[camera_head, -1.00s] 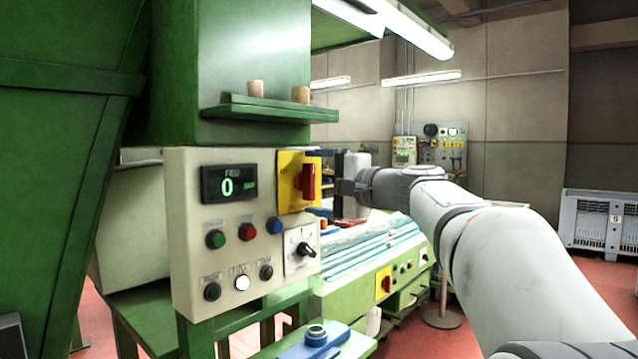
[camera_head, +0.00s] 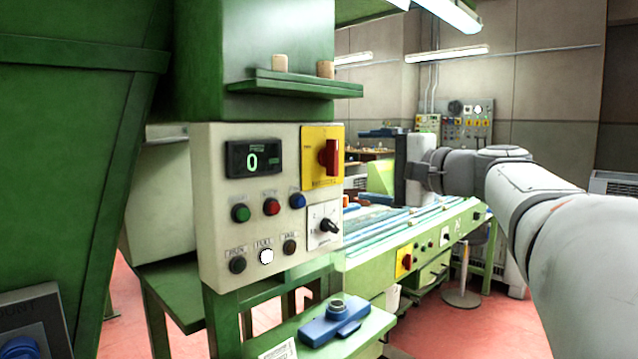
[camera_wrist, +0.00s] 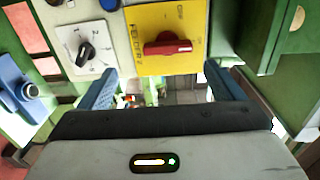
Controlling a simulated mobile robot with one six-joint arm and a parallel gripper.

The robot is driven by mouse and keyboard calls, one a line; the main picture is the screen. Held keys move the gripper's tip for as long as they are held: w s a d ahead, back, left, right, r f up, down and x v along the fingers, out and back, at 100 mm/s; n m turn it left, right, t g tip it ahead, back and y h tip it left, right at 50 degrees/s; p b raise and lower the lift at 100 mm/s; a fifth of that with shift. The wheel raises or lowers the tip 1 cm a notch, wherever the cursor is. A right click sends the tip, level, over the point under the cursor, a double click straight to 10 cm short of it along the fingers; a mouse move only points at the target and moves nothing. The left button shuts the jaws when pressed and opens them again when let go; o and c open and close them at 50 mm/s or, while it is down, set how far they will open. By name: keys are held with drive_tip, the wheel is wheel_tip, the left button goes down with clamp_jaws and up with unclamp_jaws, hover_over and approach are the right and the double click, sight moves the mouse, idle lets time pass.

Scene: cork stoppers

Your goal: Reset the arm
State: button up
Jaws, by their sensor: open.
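My gripper (camera_head: 364,167) is to the right of the control panel (camera_head: 215,235) in the head view. It is open, with its two blue fingers apart and nothing between them. In the wrist view my gripper (camera_wrist: 160,72) also shows empty, its blue fingers spread at left and right. The yellow plate with a red rotary switch (camera_wrist: 168,47) lies ahead of the fingers there. The same red switch (camera_head: 332,157) is on the panel's upper right in the head view, its handle upright. My gripper appears apart from the panel.
A blue device (camera_head: 335,322) sits on a green ledge below. A long green machine (camera_head: 420,245) stands behind my gripper. Red floor shows at lower right.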

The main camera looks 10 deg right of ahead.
drive_tip(key=s+a+f+n+g+h+p, duration=0.2)
drive_tip(key=s+a+f+g+p, duration=0.25)
drive_tip(key=f, duration=0.25)
drive_tip(key=s+a+f+n+g+h+p, duration=0.2)
drive_tip(key=s+a+f+g+h+p, duration=0.1)
drive_tip(key=s+f+p, duration=0.3)
drive_tip(key=s+d+f+n+g+h+p, duration=0.3)
drive_tip(key=s+f, duration=0.6)
drive_tip(key=s, duration=0.3)
drive_tip(key=n+g+h+p, duration=0.1)
drive_tip(key=n+h+p, duration=0.1)
drive_tip(key=n+p, duration=0.1)
drive_tip(key=shift+d+f+n+p, duration=0.2)
drive_tip(key=shift+f+n+p, duration=0.15)
drive_tip(key=shift+n+p, duration=0.1)
